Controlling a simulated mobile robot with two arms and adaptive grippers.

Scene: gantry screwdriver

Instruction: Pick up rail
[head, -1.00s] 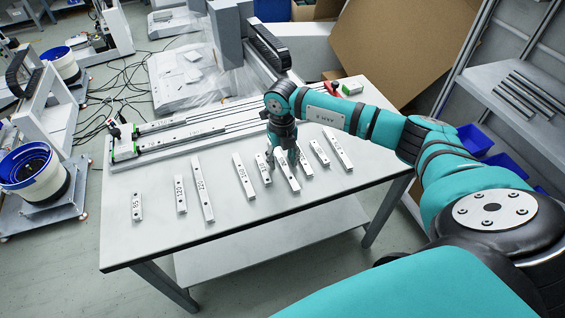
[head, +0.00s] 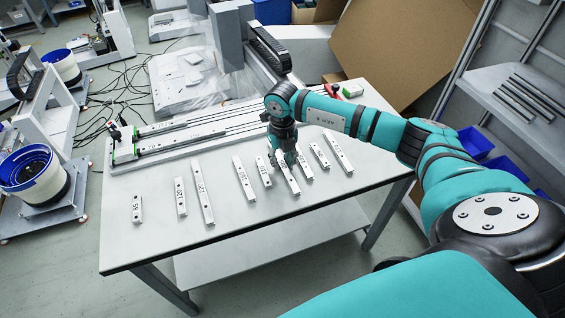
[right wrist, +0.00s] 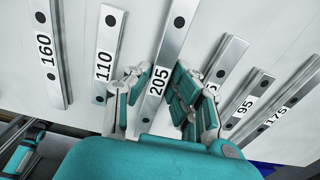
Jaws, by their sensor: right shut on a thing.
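My right gripper (head: 284,157) is over the table and points down onto a silver rail (head: 291,184) in the middle of the row. In the right wrist view, the two fingers of my right gripper (right wrist: 156,88) are on either side of this rail, which is labelled 205 (right wrist: 172,52). The gripper is shut on it. The fingers and palm hide part of the rail. I cannot tell whether it is clear of the table top.
Several other rails lie on the white table (head: 230,228), including 110 (right wrist: 105,65) and 160 (right wrist: 50,50) to the left, and 95 (right wrist: 250,98) and 175 (right wrist: 290,100) to the right. The gantry tracks (head: 200,128) run behind them. The table's front strip is free.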

